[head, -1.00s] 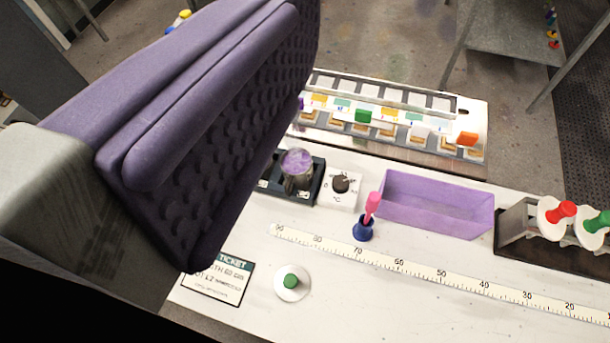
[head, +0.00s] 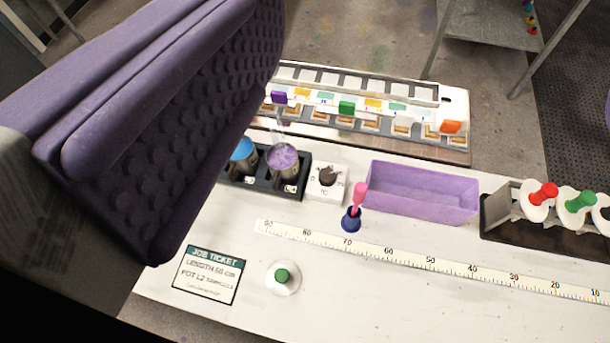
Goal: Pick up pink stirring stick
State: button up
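The pink stirring stick (head: 359,196) stands nearly upright in a small dark blue holder (head: 351,221) on the white bench. Its thicker pink top points up. My gripper (head: 190,120) shows as a large purple block with a dimpled side, filling the upper left, close to the camera. The stick is to the right of it and apart from it. I see nothing held against the dimpled side. A second finger cannot be made out, so its opening is unclear.
Beside the stick are a purple tray (head: 425,207), a white dial box (head: 325,183) and pots with purple (head: 283,158) and blue (head: 243,150) contents. A measuring tape (head: 420,258), job ticket (head: 208,275) and green knob (head: 282,276) lie in front. Red and green pegs (head: 543,194) stand right.

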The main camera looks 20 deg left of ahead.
aim_at(360, 189)
jog(key=i+j+z, duration=0.2)
jog(key=z, duration=0.2)
jog(key=i+j+z, duration=0.1)
jog(key=j+z, duration=0.25)
